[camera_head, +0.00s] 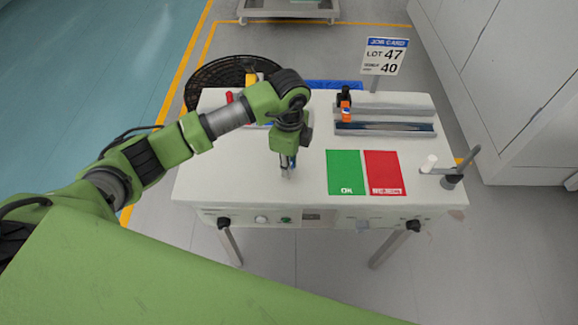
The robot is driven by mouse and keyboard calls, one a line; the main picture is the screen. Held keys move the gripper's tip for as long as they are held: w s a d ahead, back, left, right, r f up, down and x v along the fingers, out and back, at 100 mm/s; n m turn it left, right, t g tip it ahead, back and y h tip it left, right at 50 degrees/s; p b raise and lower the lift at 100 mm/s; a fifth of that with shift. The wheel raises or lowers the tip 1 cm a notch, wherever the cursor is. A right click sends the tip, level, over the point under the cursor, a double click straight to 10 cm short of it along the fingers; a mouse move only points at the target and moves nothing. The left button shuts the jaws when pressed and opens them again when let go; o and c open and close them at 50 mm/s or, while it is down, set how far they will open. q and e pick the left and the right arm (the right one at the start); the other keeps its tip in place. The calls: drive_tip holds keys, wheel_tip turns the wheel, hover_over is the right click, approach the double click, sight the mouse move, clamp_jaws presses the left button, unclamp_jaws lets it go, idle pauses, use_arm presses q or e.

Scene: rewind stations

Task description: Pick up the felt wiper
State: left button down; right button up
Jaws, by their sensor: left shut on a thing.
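My left gripper (287,172) points down over the white table (230,180), left of the green OK card. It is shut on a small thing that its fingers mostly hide. I take this to be the felt wiper, but its shape is too small to make out. The fingertips are close to the tabletop; I cannot tell if they touch it. My right gripper is not in view.
Green (345,175) and red (383,175) cards lie right of the gripper. Behind are metal rails (385,129), an orange-black part (345,106) and a job card sign (384,56). A black basket (205,78) is behind left.

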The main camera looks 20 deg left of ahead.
use_arm(q)
drive_tip(key=shift+r, duration=0.45)
drive_tip(key=s+d+r+b, duration=0.1)
drive_tip(key=s+d+r, duration=0.1)
drive_tip(key=s+r, duration=0.3)
drive_tip(key=s+d+r+b, duration=0.1)
drive_tip(key=s+d+r, duration=0.1)
drive_tip(key=s+r, duration=0.4)
drive_tip(key=shift+s+d+r, duration=0.25)
drive_tip(key=shift+s+r, duration=0.05)
drive_tip(key=shift+s, duration=0.9)
drive_tip(key=c, duration=2.7)
unclamp_jaws()
clamp_jaws()
